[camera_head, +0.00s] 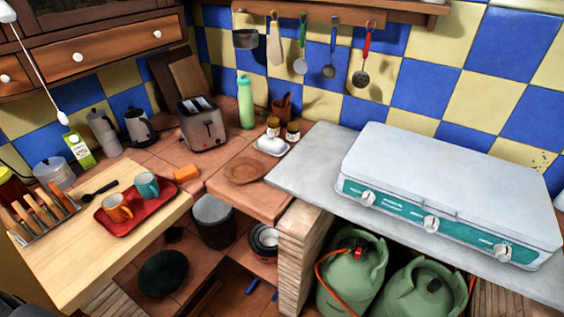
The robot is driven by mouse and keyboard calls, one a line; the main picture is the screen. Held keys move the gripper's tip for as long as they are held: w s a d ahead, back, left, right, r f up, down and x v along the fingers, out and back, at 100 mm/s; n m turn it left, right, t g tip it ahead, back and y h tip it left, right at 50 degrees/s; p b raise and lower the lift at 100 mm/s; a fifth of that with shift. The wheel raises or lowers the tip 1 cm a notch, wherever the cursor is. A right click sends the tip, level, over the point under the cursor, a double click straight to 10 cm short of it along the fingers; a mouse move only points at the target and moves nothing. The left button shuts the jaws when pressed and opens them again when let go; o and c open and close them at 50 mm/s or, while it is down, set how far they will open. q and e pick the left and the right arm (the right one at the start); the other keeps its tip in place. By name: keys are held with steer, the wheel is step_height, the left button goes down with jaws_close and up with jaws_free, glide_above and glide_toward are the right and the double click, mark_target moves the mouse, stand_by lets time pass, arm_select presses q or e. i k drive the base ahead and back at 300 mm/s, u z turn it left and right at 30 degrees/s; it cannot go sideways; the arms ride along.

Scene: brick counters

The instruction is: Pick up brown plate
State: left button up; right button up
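The brown plate (244,170) is round and shallow and looks empty. It lies flat on the tiled counter (262,201), near the counter's front edge and left of the grey slab under the stove. Its top is fully visible, and nothing covers it. Neither of my grippers shows in the head view.
A white butter dish (270,146) and two small jars stand just behind the plate. A toaster (203,124) is behind it to the left. The stove (450,190) is to the right. A red tray (139,207) with two cups lies on the wooden counter at left.

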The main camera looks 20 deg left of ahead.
mark_target(241, 170)
steer(key=u, duration=0.1)
steer(key=i, duration=0.9)
steer(key=u, duration=0.45)
